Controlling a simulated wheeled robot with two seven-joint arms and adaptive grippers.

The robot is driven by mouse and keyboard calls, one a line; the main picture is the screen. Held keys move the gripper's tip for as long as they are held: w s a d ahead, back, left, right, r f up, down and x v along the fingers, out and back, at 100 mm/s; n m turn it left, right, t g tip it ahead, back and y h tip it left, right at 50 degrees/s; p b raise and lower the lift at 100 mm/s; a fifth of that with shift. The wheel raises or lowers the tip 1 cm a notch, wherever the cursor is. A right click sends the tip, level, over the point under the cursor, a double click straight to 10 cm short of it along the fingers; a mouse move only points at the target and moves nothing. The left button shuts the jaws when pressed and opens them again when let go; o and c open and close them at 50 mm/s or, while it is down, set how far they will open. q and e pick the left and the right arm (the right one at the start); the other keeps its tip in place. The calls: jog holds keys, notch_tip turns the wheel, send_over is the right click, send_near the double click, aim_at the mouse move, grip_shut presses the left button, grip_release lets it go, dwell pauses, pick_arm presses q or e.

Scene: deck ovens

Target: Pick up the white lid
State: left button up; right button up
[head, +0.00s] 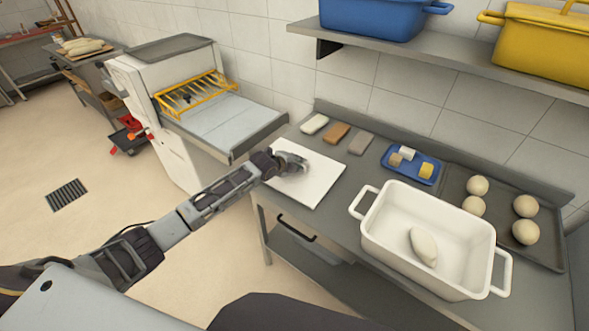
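A flat white slab (318,185) lies on the left part of the grey counter. It is the only white flat piece in view, but I cannot tell for certain that it is the white lid. My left gripper (294,163) is over the upper left part of the slab, fingers toward the right. It is small in the picture, and I cannot tell whether it is open or shut, or whether it touches the slab. A white rectangular pot (376,232) with two side handles stands uncovered to the right, with a pale dough loaf (424,246) inside. My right gripper is out of view.
Behind the slab lie three small blocks, white, brown and grey (360,143). A blue tray (426,179) with small pieces and a dark tray (498,239) with several dough balls are further right. A shelf (440,58) holds blue and yellow pots. A dough machine (165,100) stands left.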

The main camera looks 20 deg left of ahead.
pick_arm(q)
jog(key=shift+c, duration=0.2)
grip_shut()
jog(key=shift+r, duration=0.1)
jog(key=shift+r+b, duration=0.6)
jog(key=shift+r, duration=4.35)
